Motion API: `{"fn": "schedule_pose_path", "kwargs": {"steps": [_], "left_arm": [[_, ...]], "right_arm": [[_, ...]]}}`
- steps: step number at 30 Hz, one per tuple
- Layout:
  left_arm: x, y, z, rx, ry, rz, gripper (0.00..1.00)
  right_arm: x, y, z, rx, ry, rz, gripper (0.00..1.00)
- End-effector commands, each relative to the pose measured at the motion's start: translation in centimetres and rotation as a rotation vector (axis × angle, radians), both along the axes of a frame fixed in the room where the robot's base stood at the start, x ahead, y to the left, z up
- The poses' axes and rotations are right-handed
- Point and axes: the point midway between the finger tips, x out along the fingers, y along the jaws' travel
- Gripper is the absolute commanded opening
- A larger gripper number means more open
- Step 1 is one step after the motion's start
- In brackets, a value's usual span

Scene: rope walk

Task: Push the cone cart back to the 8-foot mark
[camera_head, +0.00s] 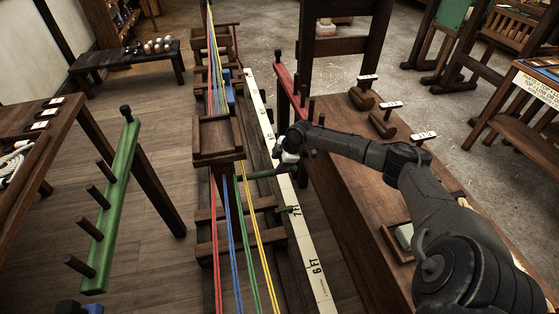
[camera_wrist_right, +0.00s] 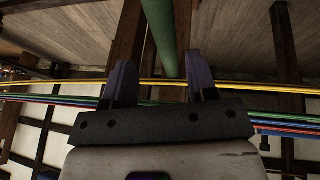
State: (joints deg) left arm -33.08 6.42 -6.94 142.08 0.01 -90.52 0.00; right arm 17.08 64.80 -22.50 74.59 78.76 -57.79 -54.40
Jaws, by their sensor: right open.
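The cone cart (camera_head: 218,137), a brown wooden frame with a tray on top, stands on the long rail. Red, blue, green and yellow strands run along the rail through it. A green bar (camera_head: 262,173) sticks out from its right side over the white measuring strip (camera_head: 318,285). My right gripper (camera_head: 284,157) is above the strip, just behind the green bar. In the right wrist view its two fingers are apart, and the green bar (camera_wrist_right: 160,35) shows between and beyond them; contact is unclear. My left gripper is not in view.
A wooden bench (camera_head: 345,160) with several small labelled blocks runs along the right of the rail. A green peg rail (camera_head: 108,210) and a table (camera_head: 38,135) stand at the left. Bare floor (camera_head: 150,110) lies between them and the rail.

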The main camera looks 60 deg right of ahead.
Motion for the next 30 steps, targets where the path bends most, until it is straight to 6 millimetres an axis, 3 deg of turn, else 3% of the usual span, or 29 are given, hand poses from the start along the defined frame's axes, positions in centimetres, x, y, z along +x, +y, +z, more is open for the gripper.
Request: {"fn": "schedule_pose_path", "kwargs": {"steps": [12,14,18,22,25,30], "left_arm": [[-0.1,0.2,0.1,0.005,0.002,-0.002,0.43],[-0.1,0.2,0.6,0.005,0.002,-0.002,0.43],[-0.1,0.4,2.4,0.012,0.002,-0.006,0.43],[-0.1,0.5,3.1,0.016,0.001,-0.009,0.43],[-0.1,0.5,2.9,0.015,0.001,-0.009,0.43],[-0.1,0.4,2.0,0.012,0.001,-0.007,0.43]], "right_arm": [[-0.1,-0.1,0.4,-0.001,-0.002,-0.001,0.53],[-0.4,-0.2,1.5,-0.003,-0.003,-0.002,0.53],[-1.7,-0.1,5.8,-0.008,-0.004,-0.001,0.53],[-2.5,0.5,7.8,-0.003,0.000,0.002,0.53],[-2.4,0.7,7.6,0.001,-0.001,0.000,0.53],[-1.4,1.1,5.4,0.004,-0.004,0.000,0.53]]}}
